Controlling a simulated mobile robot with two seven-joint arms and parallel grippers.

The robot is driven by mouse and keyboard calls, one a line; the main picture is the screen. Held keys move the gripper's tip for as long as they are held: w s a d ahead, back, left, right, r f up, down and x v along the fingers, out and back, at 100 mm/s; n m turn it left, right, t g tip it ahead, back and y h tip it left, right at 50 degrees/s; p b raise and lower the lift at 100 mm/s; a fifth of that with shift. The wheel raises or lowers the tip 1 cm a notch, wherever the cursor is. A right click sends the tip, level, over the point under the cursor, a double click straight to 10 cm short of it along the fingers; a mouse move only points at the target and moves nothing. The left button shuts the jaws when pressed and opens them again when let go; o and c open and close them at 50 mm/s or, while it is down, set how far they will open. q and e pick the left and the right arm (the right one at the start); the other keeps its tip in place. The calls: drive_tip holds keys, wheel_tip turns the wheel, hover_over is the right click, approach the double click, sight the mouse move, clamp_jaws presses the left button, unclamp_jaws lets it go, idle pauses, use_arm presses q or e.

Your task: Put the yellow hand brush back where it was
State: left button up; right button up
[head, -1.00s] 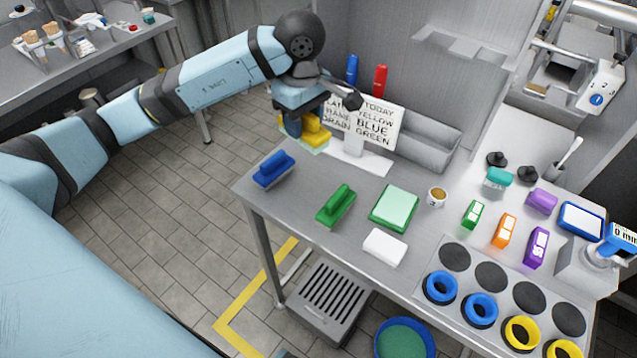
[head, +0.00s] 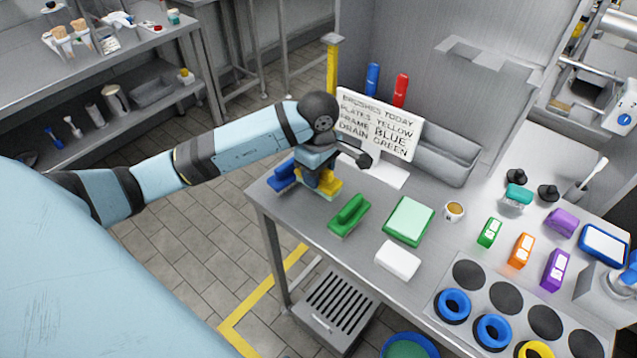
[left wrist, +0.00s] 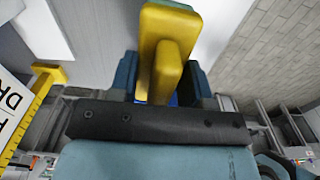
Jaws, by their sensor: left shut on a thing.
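The yellow hand brush (head: 329,187) is in my left gripper (head: 318,178), at the back left of the steel table, between the blue brush (head: 283,176) and the green brush (head: 349,215). The gripper partly hides the yellow brush and the blue one. The brush is at or just above the table top; I cannot tell whether its bristles touch. In the left wrist view the yellow brush (left wrist: 165,45) sits between the blue fingers of the left gripper (left wrist: 160,82). My right gripper is not in view.
A sign (head: 378,125) naming brush colours stands behind the gripper, close to it. A green-topped pad (head: 408,220), a white block (head: 398,260) and a cup (head: 454,210) are to the right. The table's left edge is near the blue brush.

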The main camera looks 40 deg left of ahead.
use_arm(q)
wheel_tip(320, 180, down, 4)
drive_tip(key=shift+f, duration=0.1)
drive_tip(key=shift+f, duration=0.2)
drive_tip(key=o, duration=0.9)
drive_tip(key=shift+r, duration=0.1)
